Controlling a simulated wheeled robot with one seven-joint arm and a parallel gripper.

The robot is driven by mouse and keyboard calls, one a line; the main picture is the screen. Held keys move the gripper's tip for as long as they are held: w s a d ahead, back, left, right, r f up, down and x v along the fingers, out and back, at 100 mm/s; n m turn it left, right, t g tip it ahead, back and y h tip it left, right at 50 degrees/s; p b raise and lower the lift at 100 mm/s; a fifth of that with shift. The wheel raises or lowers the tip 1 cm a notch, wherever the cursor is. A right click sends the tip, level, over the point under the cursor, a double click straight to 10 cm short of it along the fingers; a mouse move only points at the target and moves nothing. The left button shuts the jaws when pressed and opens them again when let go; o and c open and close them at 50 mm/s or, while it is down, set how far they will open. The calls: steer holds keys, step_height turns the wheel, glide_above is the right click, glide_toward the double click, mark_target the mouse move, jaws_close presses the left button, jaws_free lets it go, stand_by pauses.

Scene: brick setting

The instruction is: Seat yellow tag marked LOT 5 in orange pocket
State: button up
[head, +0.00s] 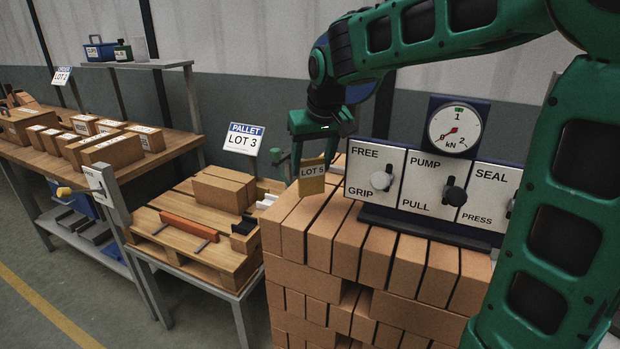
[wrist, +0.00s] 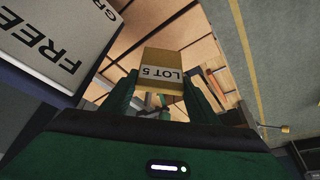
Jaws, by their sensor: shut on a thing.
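The yellow tag marked LOT 5 (head: 312,184) hangs upright from my gripper (head: 313,160), above the left end of the brick stack. My gripper is shut on the tag's upper part. In the wrist view the tag (wrist: 162,60) sits between the two fingers (wrist: 160,84), with its label readable. A long orange piece (head: 189,229) lies on the wooden pallet, lower left of the tag; I cannot tell whether it is the orange pocket. An orange strip also shows in the wrist view (wrist: 216,84), beyond the tag.
The brick stack (head: 350,239) stands below my gripper. A control panel (head: 433,183) with knobs and a gauge (head: 455,129) is close on the right. The pallet (head: 190,257) holds bricks and small black and white pieces. A PALLET LOT 3 sign (head: 243,139) stands behind it.

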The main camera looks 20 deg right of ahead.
mark_target(312, 173)
steer(key=shift+f, duration=2)
steer(key=o, duration=1)
steer(key=shift+o, duration=0.2)
